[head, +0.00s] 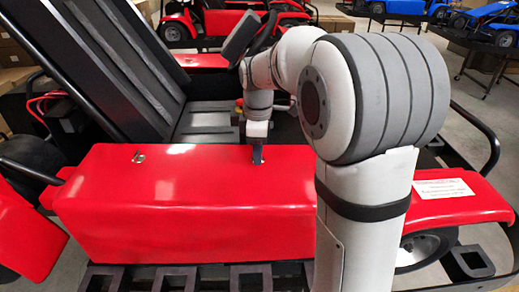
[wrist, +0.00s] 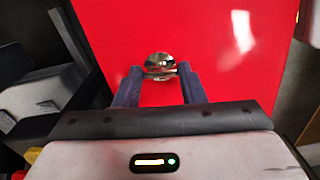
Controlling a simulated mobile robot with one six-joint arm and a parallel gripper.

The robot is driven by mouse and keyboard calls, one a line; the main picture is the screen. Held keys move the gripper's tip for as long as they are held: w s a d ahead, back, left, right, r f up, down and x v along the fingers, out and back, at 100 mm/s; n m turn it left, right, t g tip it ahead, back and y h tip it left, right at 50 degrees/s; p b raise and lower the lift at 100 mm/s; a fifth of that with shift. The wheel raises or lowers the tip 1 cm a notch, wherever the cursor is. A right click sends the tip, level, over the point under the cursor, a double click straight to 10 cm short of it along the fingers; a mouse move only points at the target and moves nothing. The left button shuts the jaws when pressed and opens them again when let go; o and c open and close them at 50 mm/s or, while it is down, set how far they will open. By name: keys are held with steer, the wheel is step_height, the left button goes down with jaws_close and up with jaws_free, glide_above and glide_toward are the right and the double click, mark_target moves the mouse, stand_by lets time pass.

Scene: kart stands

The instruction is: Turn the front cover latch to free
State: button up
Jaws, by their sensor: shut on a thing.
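The front cover latch (wrist: 160,62) is a small shiny metal latch on the red side cover (head: 190,200). In the wrist view it sits between the two dark fingertips of my gripper (wrist: 159,72), which is shut on it. Its metal bar lies roughly crosswise, from finger to finger. In the head view my gripper (head: 258,157) points down onto the top of the cover near its right end, and the latch there is mostly hidden. A second metal latch (head: 138,157) shows at the left part of the cover, away from my gripper.
The kart's black seat (head: 120,75) and steering wheel (head: 265,32) stand behind the cover. Black frame tubes (head: 485,140) and a front wheel (head: 425,250) are at the right. Black stand blocks (head: 250,277) line the near edge. Other red and blue karts stand farther back.

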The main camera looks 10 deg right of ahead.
steer(key=shift+n, duration=0.6)
steer(key=o, duration=1)
steer(key=shift+r+b, duration=0.3)
steer(key=shift+r, duration=3.65)
